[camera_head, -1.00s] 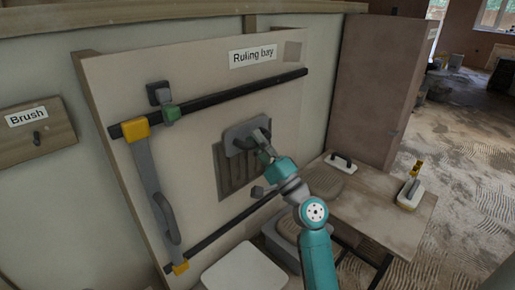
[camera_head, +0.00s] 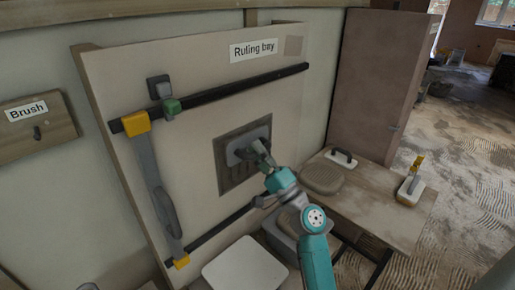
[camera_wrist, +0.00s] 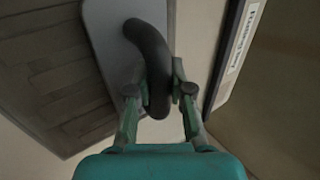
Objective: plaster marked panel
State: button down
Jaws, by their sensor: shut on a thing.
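My gripper (camera_head: 262,158) is shut on the dark curved handle of a grey trowel (camera_head: 236,150). The trowel is in front of the dark square patch (camera_head: 225,182) on the upright cream panel (camera_head: 200,95); whether it touches is not clear. In the wrist view, the handle (camera_wrist: 150,60) is between my two fingers (camera_wrist: 155,95), with the pale trowel plate (camera_wrist: 112,40) behind it. The striped patch (camera_wrist: 55,85) shows at left there. The trowel covers the middle of the patch. A "Ruling bay" label (camera_head: 254,48) is at the panel's top.
Black rails (camera_head: 215,95) cross the panel, with a grey bar with yellow ends (camera_head: 150,165) at left. The table (camera_head: 385,210) at right holds a black-handled float (camera_head: 341,157), a round brownish lump (camera_head: 320,178) and a white-based tool (camera_head: 410,190). A grey bucket (camera_head: 287,235) stands below.

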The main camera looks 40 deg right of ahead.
notch_tip(320, 180, down, 9)
jog(key=shift+r, duration=0.2)
dwell(0.8)
jog(key=shift+w+f, duration=0.15)
jog(key=shift+f, duration=2.15)
jog(key=s, duration=0.9)
jog(key=shift+d, duration=0.15)
jog(key=shift+r, duration=0.15)
